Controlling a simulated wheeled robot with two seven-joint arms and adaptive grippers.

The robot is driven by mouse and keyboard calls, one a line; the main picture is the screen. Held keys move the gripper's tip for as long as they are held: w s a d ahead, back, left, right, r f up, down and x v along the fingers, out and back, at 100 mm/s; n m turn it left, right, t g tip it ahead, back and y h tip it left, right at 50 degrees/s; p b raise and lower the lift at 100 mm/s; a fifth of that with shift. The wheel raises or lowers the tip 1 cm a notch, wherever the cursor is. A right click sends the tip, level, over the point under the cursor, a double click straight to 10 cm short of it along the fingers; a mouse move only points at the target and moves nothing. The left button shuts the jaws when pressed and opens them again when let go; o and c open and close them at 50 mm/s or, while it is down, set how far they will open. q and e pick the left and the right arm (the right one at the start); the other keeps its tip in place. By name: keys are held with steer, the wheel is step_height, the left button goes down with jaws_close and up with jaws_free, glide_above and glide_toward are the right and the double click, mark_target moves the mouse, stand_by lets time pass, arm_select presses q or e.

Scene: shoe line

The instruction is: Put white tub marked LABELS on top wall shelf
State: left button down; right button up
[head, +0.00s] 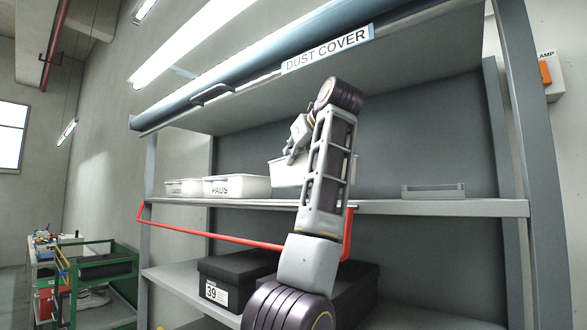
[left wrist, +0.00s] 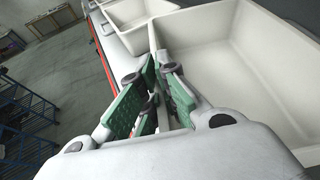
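A white tub (head: 285,173) shows partly behind my left arm in the head view; its label is not visible. Its bottom appears slightly above the shelf (head: 450,207), right of the tub marked PADS (head: 237,187). My left gripper (head: 291,153) is at the tub's left upper edge. In the left wrist view, the green-padded fingers (left wrist: 152,100) of that gripper are closed around the rim wall of the white tub (left wrist: 235,70), which looks empty. My right gripper is not in view.
Another white tub (head: 183,187) stands at the shelf's left end. A grey low tray (head: 433,191) sits at the right. A board marked DUST COVER (head: 328,49) hangs above. A red rail (head: 215,236) runs along the front. A black box marked 39 (head: 235,275) is below.

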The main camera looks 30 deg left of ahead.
mark_target(293, 179)
arm_select(q)
steer(key=shift+f, duration=0.3)
step_height(293, 179, down, 2)
steer(key=shift+f, duration=0.1)
steer(key=shift+w+f, duration=0.15)
steer(key=shift+f, duration=0.15)
steer(key=shift+d+f, duration=0.1)
steer(key=shift+f, duration=0.05)
steer(key=c, duration=1.6)
jaws_free()
steer(key=shift+c, duration=0.2)
